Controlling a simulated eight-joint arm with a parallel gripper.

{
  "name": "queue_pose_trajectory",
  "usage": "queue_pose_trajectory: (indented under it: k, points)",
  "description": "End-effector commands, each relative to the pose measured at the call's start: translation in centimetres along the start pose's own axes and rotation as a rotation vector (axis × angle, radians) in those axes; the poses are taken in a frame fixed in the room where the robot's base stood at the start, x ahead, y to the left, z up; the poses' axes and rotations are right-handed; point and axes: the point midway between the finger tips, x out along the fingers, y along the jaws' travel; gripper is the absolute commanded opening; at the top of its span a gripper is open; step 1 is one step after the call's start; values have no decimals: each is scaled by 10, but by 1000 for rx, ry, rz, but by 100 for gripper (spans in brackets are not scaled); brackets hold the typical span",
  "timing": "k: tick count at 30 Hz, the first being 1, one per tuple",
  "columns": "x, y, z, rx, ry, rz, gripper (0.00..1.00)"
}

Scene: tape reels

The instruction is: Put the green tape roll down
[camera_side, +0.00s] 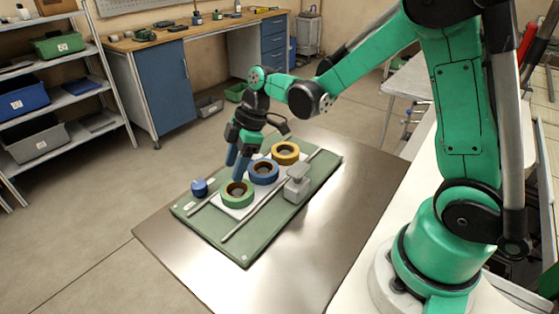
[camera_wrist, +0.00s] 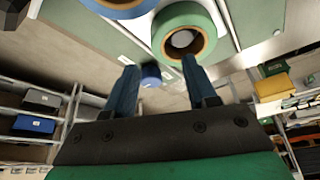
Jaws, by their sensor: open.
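The green tape roll (camera_side: 237,202) lies flat on a white plate (camera_side: 224,208) at the near left end of a row of rolls. My gripper (camera_side: 237,169) points down with its blue fingers open, the tips close to the roll's far edge. In the wrist view my open fingers (camera_wrist: 160,66) have the green roll (camera_wrist: 180,19) just beyond them. One fingertip overlaps the roll's rim in the picture; I cannot tell whether it touches. Nothing is held between the fingers.
A blue roll (camera_side: 264,179) and a yellow roll (camera_side: 285,160) lie in line behind the green one. A small blue cylinder (camera_side: 199,188) stands left, a grey block (camera_side: 296,188) right. Thin rods flank the row on the green board (camera_side: 246,247). The metal table's front (camera_side: 290,265) is clear.

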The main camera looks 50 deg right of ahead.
Motion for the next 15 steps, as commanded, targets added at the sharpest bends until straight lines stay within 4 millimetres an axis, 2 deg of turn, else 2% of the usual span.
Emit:
queue_pose_trajectory:
  k: [9, 15]
  points:
    - [-69, 0, 1, 3, 0, 0, 51]
    - [-98, 0, 0, 1, 0, 0, 51]
